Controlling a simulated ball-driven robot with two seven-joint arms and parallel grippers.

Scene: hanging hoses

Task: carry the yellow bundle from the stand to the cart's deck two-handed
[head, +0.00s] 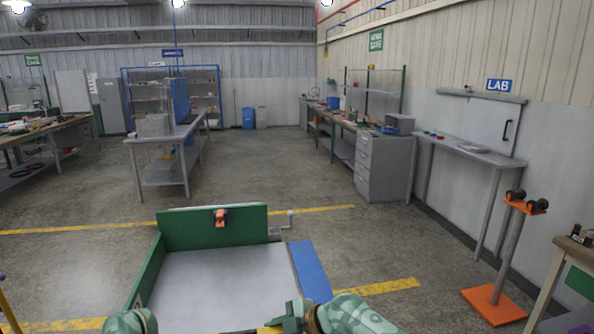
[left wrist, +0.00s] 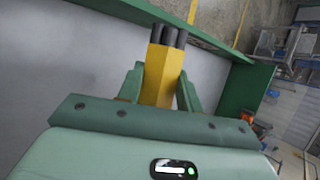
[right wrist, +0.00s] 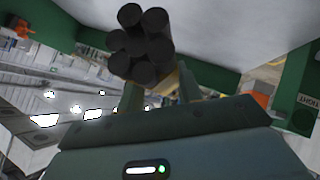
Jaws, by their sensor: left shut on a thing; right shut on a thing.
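The yellow bundle shows as a yellow wrap (left wrist: 162,75) around several black rods in the left wrist view. In the right wrist view its black round ends (right wrist: 140,45) face the camera. My left gripper (left wrist: 160,88) is shut on the yellow part. My right gripper (right wrist: 160,88) is shut on the bundle near those ends. In the head view only a yellow sliver (head: 270,330) shows beside my right gripper (head: 300,318); the rest is below the picture. The cart's grey deck (head: 225,280) lies just ahead. Whether the bundle touches it cannot be told.
Green walls (head: 230,227) edge the deck at the far side and left; a blue strip (head: 310,270) runs along its right. An orange-based stand (head: 495,303) with black-topped holders stands empty at right. A bench corner (head: 575,250) is near right. Floor beyond the cart is clear.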

